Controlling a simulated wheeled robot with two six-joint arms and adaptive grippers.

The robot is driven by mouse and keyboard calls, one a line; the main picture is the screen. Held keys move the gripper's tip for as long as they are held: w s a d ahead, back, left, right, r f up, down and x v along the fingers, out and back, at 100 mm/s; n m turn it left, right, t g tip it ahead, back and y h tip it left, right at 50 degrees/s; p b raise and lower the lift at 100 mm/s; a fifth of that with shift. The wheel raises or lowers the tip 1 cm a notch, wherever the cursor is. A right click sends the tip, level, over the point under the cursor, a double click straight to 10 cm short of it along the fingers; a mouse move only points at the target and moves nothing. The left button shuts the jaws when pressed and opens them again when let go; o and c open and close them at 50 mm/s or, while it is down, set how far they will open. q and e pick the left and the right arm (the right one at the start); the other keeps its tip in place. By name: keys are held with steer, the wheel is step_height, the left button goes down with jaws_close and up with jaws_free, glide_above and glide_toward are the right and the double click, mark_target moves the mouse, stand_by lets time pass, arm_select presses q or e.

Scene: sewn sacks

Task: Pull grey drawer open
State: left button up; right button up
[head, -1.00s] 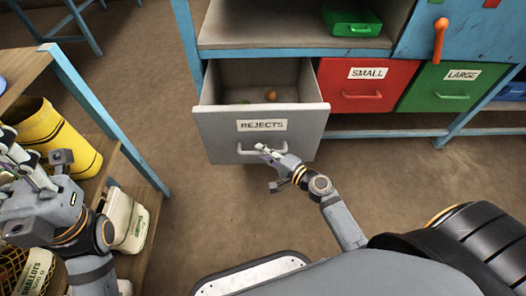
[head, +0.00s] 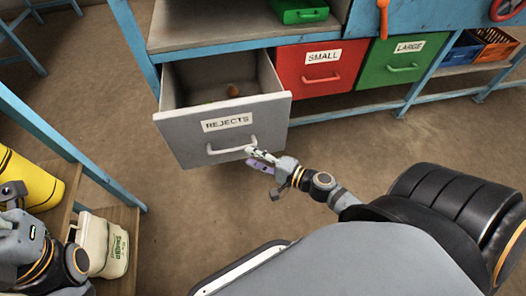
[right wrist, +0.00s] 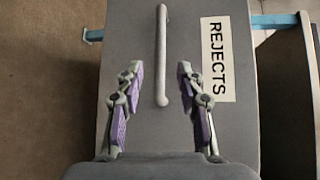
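My right gripper (head: 262,157) is at the right end of the drawer's light bar handle (head: 225,149). In the right wrist view my right gripper (right wrist: 160,75) is open. Its purple-padded fingers stand apart on either side of one end of the handle (right wrist: 161,50), touching neither side of it. How deep the fingers reach is unclear. My left gripper (head: 12,192) is partly cut off at the left edge.
A red SMALL drawer (head: 318,85) and a green LARGE drawer (head: 395,75) are shut to the right. A side rack holds a yellow container (head: 32,178) and a pale sack (head: 105,245). Floor in front of the grey drawer is clear.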

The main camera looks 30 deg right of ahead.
steer(key=shift+v, duration=1.9)
